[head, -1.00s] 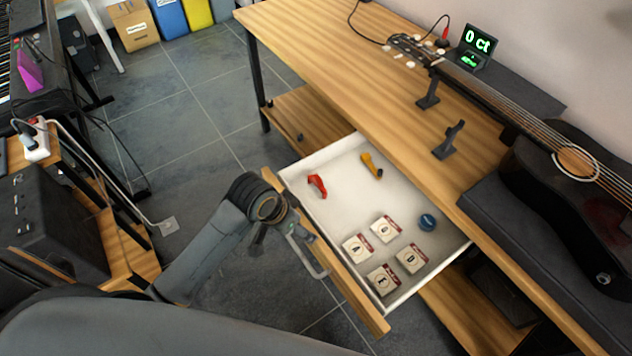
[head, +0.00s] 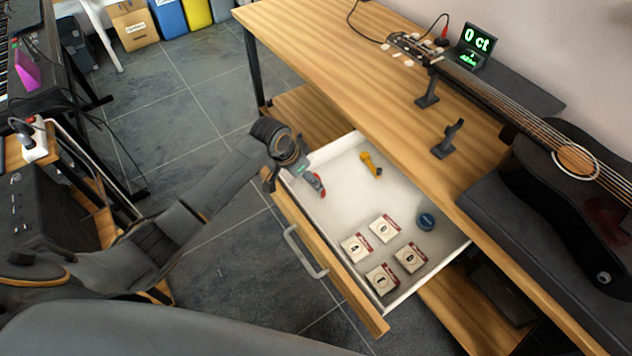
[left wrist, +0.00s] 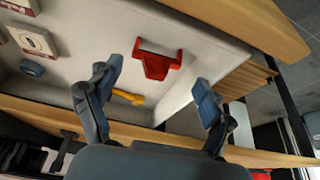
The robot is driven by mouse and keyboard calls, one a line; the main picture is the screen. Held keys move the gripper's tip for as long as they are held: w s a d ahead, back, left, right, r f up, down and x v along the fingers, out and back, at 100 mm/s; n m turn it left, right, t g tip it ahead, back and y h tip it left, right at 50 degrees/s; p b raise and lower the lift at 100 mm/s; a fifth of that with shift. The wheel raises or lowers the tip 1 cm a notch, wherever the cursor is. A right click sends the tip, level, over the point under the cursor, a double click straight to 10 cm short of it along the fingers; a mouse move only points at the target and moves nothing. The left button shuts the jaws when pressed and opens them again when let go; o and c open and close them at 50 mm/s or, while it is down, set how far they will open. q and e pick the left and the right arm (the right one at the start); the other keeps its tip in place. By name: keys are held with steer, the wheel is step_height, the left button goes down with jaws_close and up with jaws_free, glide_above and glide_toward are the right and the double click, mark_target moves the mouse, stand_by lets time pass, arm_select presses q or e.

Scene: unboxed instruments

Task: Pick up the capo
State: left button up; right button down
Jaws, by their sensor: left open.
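A red clamp-shaped piece, which looks like the capo (head: 319,187), lies in the open white drawer near its front left corner. In the left wrist view the capo (left wrist: 157,65) shows whole, just past and between the two fingertips. My left gripper (head: 309,179) is over that corner of the drawer and partly covers the capo in the head view. In the left wrist view my left gripper (left wrist: 156,80) is open, with nothing between its fingers. I cannot tell how high it is above the capo. My right gripper is not in view.
The drawer (head: 335,222) also holds a yellow tool (head: 371,164), several string packets (head: 383,228) and a round blue tin (head: 427,221). The drawer's wooden front (head: 330,275) and walls stand around them. The tabletop (head: 330,50) overhangs behind, with a guitar (head: 560,180) on it.

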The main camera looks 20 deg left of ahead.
arm_select(q)
steer(key=shift+d+x, duration=0.15)
steer(key=shift+x, duration=1.4)
steer(key=shift+d+x, duration=0.15)
steer(key=shift+x, duration=1.45)
steer(key=shift+w+r, duration=0.15)
steer(key=c, duration=1)
